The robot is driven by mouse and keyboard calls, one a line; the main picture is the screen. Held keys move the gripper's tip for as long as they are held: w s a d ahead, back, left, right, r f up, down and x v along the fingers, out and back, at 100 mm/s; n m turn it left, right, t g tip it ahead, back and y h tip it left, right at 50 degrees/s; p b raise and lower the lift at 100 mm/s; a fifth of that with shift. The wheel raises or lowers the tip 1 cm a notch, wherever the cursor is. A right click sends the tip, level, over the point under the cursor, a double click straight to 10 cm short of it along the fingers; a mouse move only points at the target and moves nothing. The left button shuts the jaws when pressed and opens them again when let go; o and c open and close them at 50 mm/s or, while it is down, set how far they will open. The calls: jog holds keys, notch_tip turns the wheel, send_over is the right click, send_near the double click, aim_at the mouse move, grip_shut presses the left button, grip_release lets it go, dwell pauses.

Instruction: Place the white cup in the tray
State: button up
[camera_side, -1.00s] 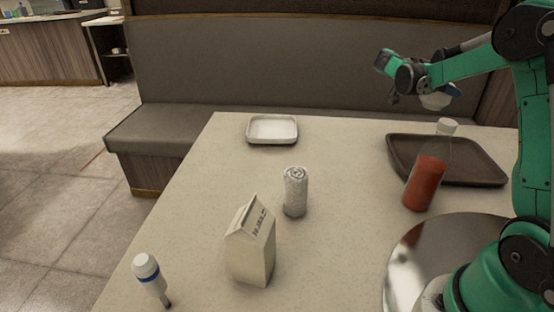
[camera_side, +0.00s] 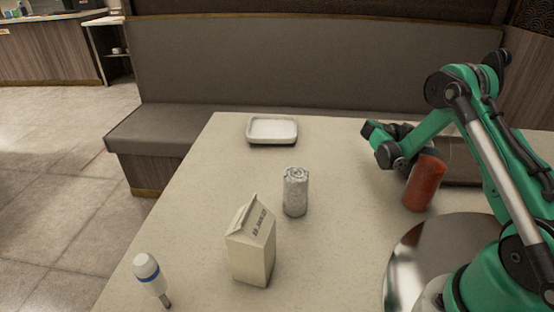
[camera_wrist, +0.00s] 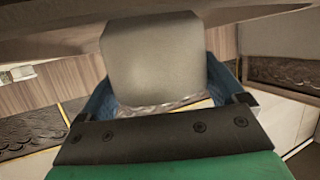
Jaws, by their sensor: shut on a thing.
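In the wrist view, the white cup (camera_wrist: 155,58), greyish in shade, sits between the blue fingers of my gripper (camera_wrist: 162,88), which is shut on it. In the side view, my wrist is low over the right part of the table, and the cup and fingertips are hidden behind my arm and the red bottle. The dark brown tray (camera_side: 462,172) lies at the right back of the table, largely covered by my arm. My wrist appears near its left edge; I cannot tell whether the cup is over it.
A red bottle (camera_side: 425,184) stands in front of the tray, close to my arm. A small white dish (camera_side: 272,130) sits at the back left. The table between dish and arm is clear.

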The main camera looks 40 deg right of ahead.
jog(key=shift+f, duration=0.15)
jog(key=o, duration=1)
